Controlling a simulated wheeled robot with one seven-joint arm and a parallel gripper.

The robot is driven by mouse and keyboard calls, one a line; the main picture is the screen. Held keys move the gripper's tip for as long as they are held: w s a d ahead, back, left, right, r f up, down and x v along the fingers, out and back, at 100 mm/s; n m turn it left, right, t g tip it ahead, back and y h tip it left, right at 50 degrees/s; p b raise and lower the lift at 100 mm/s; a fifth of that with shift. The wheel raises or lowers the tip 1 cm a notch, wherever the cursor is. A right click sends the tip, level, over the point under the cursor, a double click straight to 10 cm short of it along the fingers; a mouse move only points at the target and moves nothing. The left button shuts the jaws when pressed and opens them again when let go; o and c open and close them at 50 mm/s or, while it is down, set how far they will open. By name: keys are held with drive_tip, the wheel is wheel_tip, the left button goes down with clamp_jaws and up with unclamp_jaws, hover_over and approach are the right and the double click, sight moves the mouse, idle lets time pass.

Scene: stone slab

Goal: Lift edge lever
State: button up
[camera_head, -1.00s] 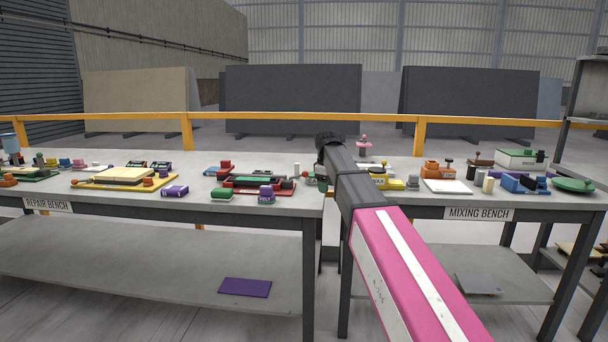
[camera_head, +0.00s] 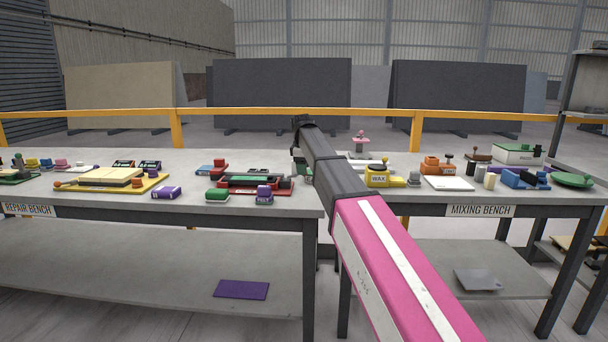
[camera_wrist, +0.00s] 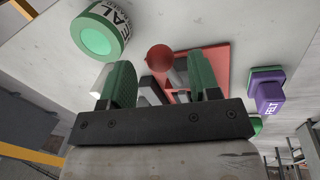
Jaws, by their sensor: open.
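A red-based fixture (camera_head: 262,191) sits near the right end of the repair bench, with a green block and dark parts on it. In the wrist view its red plate (camera_wrist: 218,60) shows beyond my gripper (camera_wrist: 165,82). A red ball knob (camera_wrist: 158,57) with grey parts near it shows between and beyond the fingers; it appears to be the lever's end, but the fingers and gripper body hide part of it. My gripper is open, with green finger pads apart and nothing seen held. In the head view I cannot make out the fingers.
A green SEAL roll (camera_wrist: 98,36) lies close to the left finger in the wrist view. A purple FELT block (camera_wrist: 268,92) stands on the other side, also seen in the head view (camera_head: 264,195). A green block (camera_head: 216,195) is left of it. The mixing bench holds a yellow WAX item (camera_head: 380,178).

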drive_tip(key=shift+w+f, duration=0.15)
drive_tip(key=shift+f, duration=0.65)
drive_tip(key=shift+w+f, duration=0.15)
drive_tip(key=shift+f, duration=0.6)
clamp_jaws()
drive_tip(key=shift+d, duration=0.15)
